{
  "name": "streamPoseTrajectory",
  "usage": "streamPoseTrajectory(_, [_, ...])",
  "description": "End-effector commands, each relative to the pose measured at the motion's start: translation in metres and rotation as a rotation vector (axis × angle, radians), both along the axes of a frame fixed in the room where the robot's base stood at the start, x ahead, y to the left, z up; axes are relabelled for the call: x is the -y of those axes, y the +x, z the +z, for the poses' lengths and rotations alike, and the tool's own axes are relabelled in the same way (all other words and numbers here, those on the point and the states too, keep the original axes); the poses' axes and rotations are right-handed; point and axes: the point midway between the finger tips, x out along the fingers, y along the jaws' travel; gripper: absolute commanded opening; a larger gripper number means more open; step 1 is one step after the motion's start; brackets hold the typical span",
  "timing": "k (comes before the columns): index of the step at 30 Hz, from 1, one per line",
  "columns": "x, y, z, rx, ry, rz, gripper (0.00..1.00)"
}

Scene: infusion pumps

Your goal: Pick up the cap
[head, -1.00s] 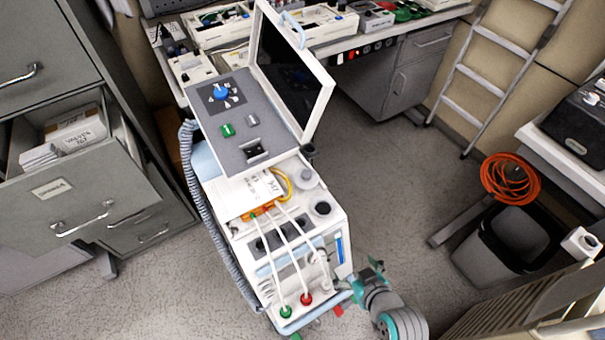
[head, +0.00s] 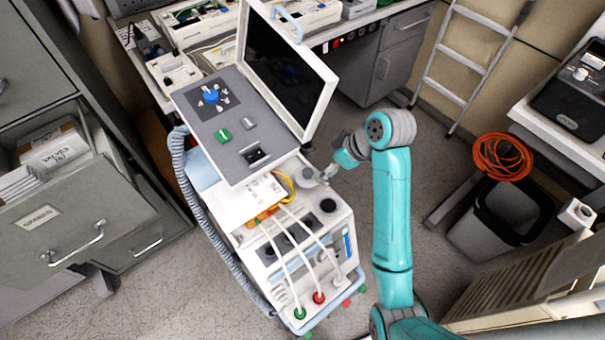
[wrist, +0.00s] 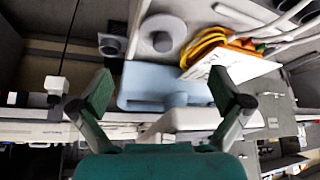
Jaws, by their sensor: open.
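A round pale grey cap-like disc (head: 307,177) lies on top of the white machine (head: 300,240), near its back right corner. A darker round piece (head: 328,205) sits in front of it, and I cannot tell for sure which of the two is the cap. In the wrist view the disc (wrist: 163,38) has a dark raised centre and lies ahead of my gripper. My gripper (wrist: 160,80) is open and empty, its fingers wide apart. In the head view my gripper (head: 333,170) is just right of the disc, apparently apart from it.
A tilted screen (head: 287,70) and grey control panel (head: 228,122) rise behind the disc. Yellow tubing (head: 287,187) and a white paper (head: 250,200) lie to its left. A blue handle-like part (wrist: 150,90) crosses the wrist view. A bin (head: 500,220) stands at right.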

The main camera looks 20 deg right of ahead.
Motion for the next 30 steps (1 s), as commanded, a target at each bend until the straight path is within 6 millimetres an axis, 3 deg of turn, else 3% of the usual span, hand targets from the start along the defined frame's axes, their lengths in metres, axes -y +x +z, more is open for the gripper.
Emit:
streamPoseTrajectory(4, [0.000,0.004,0.000,-0.011,-0.004,0.019,1.00])
streamPoseTrajectory(12, [-0.013,0.018,-0.033,-0.011,-0.004,0.019,1.00])
streamPoseTrajectory(20, [-0.019,0.023,-0.049,-0.011,-0.005,0.018,1.00])
streamPoseTrajectory(30, [-0.035,0.036,-0.086,-0.010,-0.004,0.017,1.00])
